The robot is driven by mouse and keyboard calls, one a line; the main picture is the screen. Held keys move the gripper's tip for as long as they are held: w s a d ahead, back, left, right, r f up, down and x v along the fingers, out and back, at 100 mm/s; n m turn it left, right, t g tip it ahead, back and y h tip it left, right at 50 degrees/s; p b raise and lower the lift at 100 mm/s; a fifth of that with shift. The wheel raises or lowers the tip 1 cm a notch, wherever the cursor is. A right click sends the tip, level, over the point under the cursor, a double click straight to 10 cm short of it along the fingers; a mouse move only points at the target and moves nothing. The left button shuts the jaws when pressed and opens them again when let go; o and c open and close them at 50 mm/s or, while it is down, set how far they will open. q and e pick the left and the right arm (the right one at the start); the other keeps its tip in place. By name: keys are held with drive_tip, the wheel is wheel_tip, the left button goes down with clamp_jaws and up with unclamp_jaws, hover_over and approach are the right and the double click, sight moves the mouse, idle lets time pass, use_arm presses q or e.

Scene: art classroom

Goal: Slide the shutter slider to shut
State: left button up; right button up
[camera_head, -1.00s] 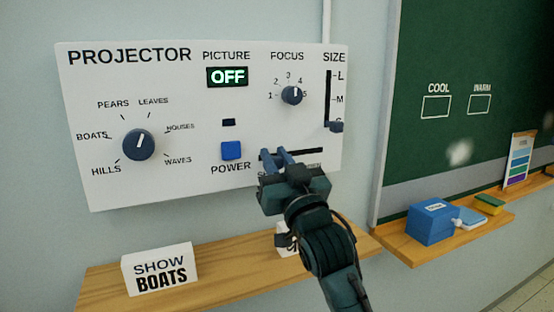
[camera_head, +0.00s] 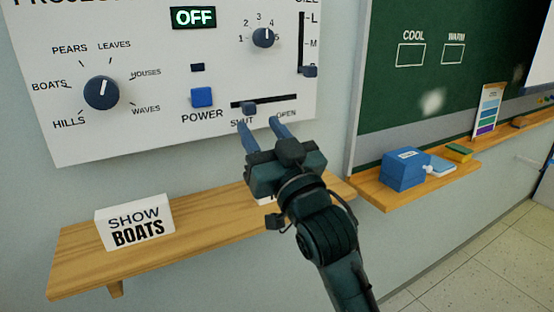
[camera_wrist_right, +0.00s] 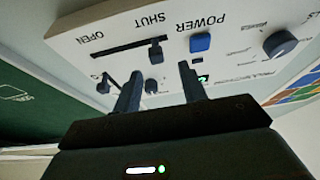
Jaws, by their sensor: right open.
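The shutter slider's dark knob (camera_head: 249,108) sits in a horizontal slot on the white projector panel (camera_head: 125,135). It is left of the slot's middle, nearer SHUT than OPEN, with a short stretch of slot to its left. My right gripper (camera_head: 259,127) is open, its fingertips just below the slot. In the right wrist view, where the lettering is upside down, the knob (camera_wrist_right: 155,50) appears just beyond the gap between the open fingers (camera_wrist_right: 160,72). Contact with the knob cannot be made out. My left gripper is not in view.
A blue POWER button (camera_head: 202,97) is left of the slot, and the SIZE slider knob (camera_head: 310,71) is above right. A wooden shelf (camera_head: 200,222) below holds a SHOW BOATS sign (camera_head: 135,222). A blue box (camera_head: 403,170) stands on the chalkboard ledge.

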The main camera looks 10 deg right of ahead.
use_arm(q)
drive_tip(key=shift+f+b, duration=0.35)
drive_tip(key=shift+b, duration=0.1)
use_arm(e)
drive_tip(key=v, duration=0.6)
wheel_tip(320, 180, down, 21)
drive_tip(key=s+d+g+h+p, duration=0.2)
drive_tip(key=g+p, duration=0.2)
drive_tip(key=g, duration=0.1)
use_arm(q)
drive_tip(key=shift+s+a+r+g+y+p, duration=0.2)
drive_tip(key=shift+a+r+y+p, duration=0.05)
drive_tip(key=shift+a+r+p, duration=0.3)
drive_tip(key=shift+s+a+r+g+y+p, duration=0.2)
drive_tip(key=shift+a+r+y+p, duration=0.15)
drive_tip(key=shift+p, duration=0.25)
use_arm(e)
drive_tip(key=s+d+f+g, duration=0.2)
drive_tip(key=s+f+g, duration=0.1)
drive_tip(key=s+f, duration=0.4)
drive_tip(key=s+d+f+g+h, duration=0.1)
drive_tip(key=s+d+f+g, duration=0.1)
drive_tip(key=s+f, duration=0.6)
wheel_tip(320, 180, down, 3)
drive_tip(key=shift+r+m+g+h, duration=0.15)
drive_tip(key=shift+m+g+h, duration=0.15)
drive_tip(key=shift+g, duration=0.1)
